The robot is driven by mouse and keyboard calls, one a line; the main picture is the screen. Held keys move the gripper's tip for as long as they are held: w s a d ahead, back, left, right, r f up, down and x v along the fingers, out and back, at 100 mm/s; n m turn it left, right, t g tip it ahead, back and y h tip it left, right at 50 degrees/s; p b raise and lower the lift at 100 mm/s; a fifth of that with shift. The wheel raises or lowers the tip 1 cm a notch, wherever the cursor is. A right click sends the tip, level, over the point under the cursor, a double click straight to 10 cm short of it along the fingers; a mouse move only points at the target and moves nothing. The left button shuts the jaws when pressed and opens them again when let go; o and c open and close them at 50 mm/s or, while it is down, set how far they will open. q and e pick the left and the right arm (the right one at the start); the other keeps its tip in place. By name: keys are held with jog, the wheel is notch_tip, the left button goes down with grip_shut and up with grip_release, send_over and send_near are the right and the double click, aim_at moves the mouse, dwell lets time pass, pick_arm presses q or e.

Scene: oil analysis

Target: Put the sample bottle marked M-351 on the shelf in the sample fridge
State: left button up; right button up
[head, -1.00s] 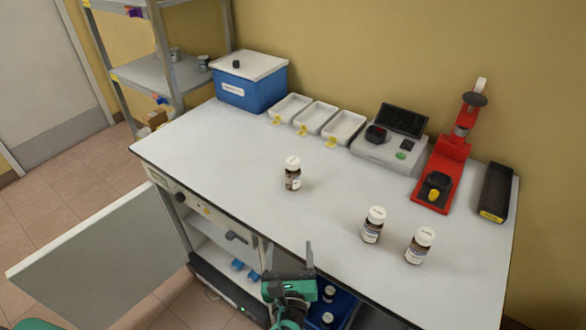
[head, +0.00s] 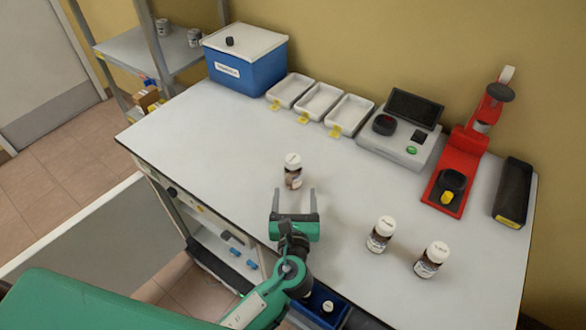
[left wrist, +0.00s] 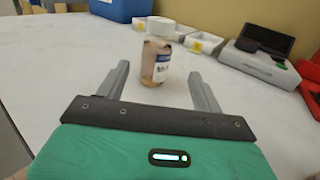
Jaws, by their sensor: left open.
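A brown sample bottle with a white cap (head: 292,171) stands upright on the white bench top, left of the middle. My left gripper (head: 294,196) is open and empty just in front of it, its fingers pointing at it. In the left wrist view the bottle (left wrist: 158,55) stands just beyond and between the tips of my gripper (left wrist: 160,85). The markings are too small to read. The open cabinet under the bench (head: 215,245) shows a shelf with small blue items. My right gripper is not in view.
A blue box with a white lid (head: 246,62), white trays (head: 320,102), a grey instrument (head: 402,130), a red stand (head: 462,165) and a black block (head: 514,192) line the back of the bench. An open door panel (head: 95,240) stands at the left. A blue crate (head: 318,303) is below the front edge.

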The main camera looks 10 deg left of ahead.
aim_at(293, 178)
pick_arm(q)
jog(key=x, duration=0.2)
jog(key=shift+w, duration=0.4)
jog(key=shift+w+a+p, duration=0.25)
jog(key=shift+w+p, duration=0.05)
jog(key=shift+w, duration=0.15)
jog(key=p+x, duration=0.1)
jog(key=x, duration=0.3)
jog(key=shift+w+a, duration=0.25)
jog(key=shift+w, duration=0.1)
jog(key=c, duration=1.2)
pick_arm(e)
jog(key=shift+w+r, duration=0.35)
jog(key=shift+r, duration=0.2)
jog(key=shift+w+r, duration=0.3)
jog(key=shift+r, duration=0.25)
pick_arm(q)
jog(key=shift+r, duration=0.1)
